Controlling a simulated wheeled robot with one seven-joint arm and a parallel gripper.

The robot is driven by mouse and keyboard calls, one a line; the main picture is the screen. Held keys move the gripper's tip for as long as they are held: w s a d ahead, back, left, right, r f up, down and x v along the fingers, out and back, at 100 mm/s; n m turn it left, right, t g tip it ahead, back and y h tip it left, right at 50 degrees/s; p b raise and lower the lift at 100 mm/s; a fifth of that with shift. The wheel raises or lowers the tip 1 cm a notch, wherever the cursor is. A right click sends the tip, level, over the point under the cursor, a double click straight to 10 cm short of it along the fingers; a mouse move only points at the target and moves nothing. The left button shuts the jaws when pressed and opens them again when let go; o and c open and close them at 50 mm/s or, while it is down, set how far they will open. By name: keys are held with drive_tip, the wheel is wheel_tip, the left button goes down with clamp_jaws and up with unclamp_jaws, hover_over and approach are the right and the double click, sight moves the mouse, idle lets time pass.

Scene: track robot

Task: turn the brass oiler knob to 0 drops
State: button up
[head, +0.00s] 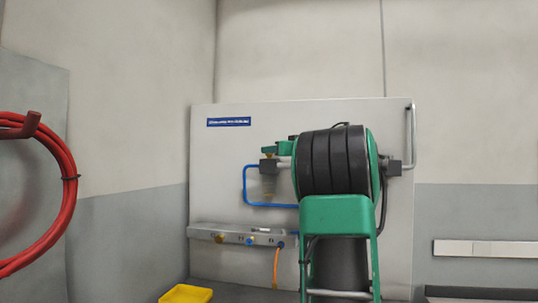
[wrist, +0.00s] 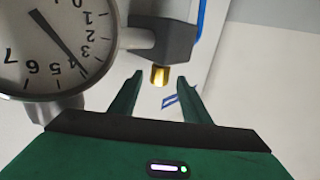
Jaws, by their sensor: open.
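In the wrist view the brass knob (wrist: 159,75) sticks out from a dark block (wrist: 166,40). My gripper (wrist: 159,82) is open, one green finger on each side of the knob with visible gaps. The knob is at fingertip level and appears untouched. No drop marking is readable on it. In the head view my gripper (head: 269,151) is small, at the top of the dark block (head: 268,166) on the wall panel, and the knob is not clear there.
A round dial (wrist: 45,45) is close beside the block, its needle near 4. A blue tube (head: 246,185) runs from the block. A manifold (head: 238,236) is below, with a yellow tray (head: 186,293) lower. A red hose (head: 60,215) hangs left. My arm covers the panel's right part.

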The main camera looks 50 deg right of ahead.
drive_tip(key=v, duration=0.9)
drive_tip(key=shift+s, duration=0.4)
drive_tip(key=shift+a, duration=0.1)
drive_tip(key=s+a+f+m+g+y, duration=0.1)
drive_tip(key=a+f+g, duration=0.4)
drive_tip(key=f, duration=0.8)
drive_tip(key=s+a+f+m+g+y, duration=0.1)
drive_tip(key=a+f+m+g, duration=0.15)
drive_tip(key=a+f, duration=0.8)
drive_tip(key=s+a+f+g+y, duration=0.1)
drive_tip(key=s+a+f+g, duration=0.4)
drive_tip(key=s+f, duration=0.7)
drive_tip(key=s+a+f+g+y, duration=0.1)
drive_tip(key=s+a+f+g, duration=0.4)
drive_tip(key=s+a+f, duration=0.4)
drive_tip(key=s+f, duration=0.3)
drive_tip(key=f, duration=0.1)
drive_tip(key=shift+s+a+y, duration=0.25)
drive_tip(key=shift+y, duration=0.05)
